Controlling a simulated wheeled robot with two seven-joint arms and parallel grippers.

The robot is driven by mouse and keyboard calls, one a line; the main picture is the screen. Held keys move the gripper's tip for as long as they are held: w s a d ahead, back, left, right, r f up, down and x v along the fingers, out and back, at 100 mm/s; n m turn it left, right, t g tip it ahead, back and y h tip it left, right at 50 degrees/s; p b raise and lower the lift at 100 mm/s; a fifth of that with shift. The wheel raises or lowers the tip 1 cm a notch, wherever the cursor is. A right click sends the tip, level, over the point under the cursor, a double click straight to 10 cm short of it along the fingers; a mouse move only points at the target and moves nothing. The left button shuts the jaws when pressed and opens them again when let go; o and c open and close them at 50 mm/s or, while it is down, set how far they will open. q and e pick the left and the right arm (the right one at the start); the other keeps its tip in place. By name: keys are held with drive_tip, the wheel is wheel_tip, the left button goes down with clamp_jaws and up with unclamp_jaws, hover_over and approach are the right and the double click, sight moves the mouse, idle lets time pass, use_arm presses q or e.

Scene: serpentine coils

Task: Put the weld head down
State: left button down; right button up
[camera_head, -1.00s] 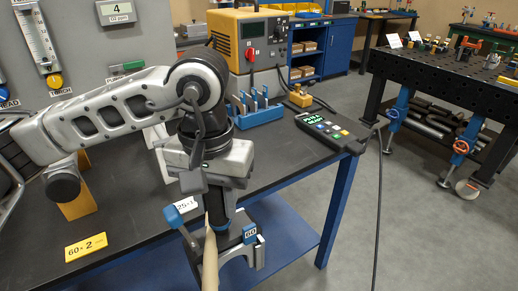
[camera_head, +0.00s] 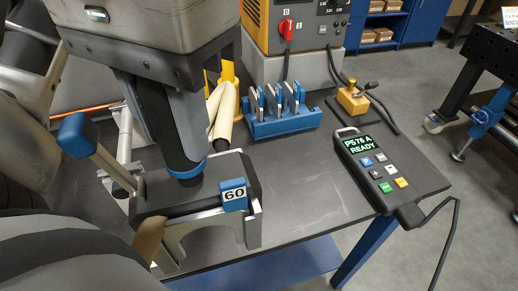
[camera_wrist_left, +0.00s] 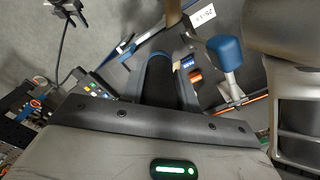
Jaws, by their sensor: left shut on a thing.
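The weld head (camera_head: 195,197) is a dark body with a black round handle, a blue ring, a "60" tag, a blue-knobbed lever and a silver clamp bracket. My left gripper (camera_head: 178,85) is shut on the handle, from above. The weld head looks upright over the dark bench top (camera_head: 315,185). Whether its bracket touches the bench cannot be told. In the left wrist view the black handle (camera_wrist_left: 160,82) runs out from the gripper, with the blue knob (camera_wrist_left: 225,52) beside it. My right gripper is not in view.
A blue rack (camera_head: 283,122) with grey inserts stands behind the weld head. A handheld controller (camera_head: 385,172) reading "READY" lies right of it, with a yellow block (camera_head: 352,98) behind. Cream tubes (camera_head: 224,117) lie close behind. Bench between weld head and controller is clear.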

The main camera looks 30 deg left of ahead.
use_arm(q)
drive_tip(key=shift+w, duration=0.2)
drive_tip(key=w+f, duration=0.1)
drive_tip(key=w, duration=0.1)
drive_tip(key=w+a+f, duration=0.1)
drive_tip(key=w, duration=0.1)
drive_tip(key=w+f, duration=0.1)
drive_tip(key=w, duration=0.2)
drive_tip(key=shift+w+a+f+p, duration=0.1)
drive_tip(key=shift+a+f+p, duration=0.05)
drive_tip(key=shift+a+p, duration=0.25)
drive_tip(key=w+a+f, duration=0.1)
drive_tip(key=w+f, duration=0.5)
drive_tip(key=f, duration=0.3)
drive_tip(key=shift+f+b, duration=0.2)
drive_tip(key=shift+b, duration=0.25)
drive_tip(key=shift+a+f, duration=0.1)
drive_tip(key=shift+f+b, duration=0.15)
drive_tip(key=shift+b, duration=0.15)
drive_tip(key=c, duration=1)
unclamp_jaws()
drive_tip(key=shift+s, duration=0.1)
drive_tip(key=shift+c, duration=0.2)
